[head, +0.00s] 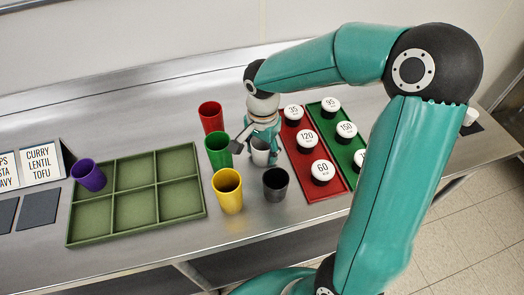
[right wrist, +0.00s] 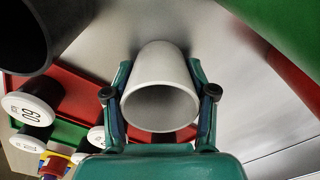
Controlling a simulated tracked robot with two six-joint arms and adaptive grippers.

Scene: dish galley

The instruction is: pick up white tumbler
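The white tumbler (head: 261,152) stands upright on the steel counter among the coloured cups. It fills the middle of the right wrist view (right wrist: 160,78), its open mouth facing the camera. My right gripper (head: 257,143) is down at the tumbler, with one finger on each side of it. In the right wrist view the gripper (right wrist: 160,68) has its fingers close along both sides of the tumbler. I cannot tell whether the fingers press on it or only stand around it. My left gripper is not in view.
Red (head: 210,117), green (head: 218,150), yellow (head: 228,191) and black (head: 275,185) cups stand close around the tumbler. A red tray (head: 328,188) and a green tray (head: 325,120) hold white-topped pieces at right. A green compartment tray (head: 135,208) and purple cup (head: 89,175) are left.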

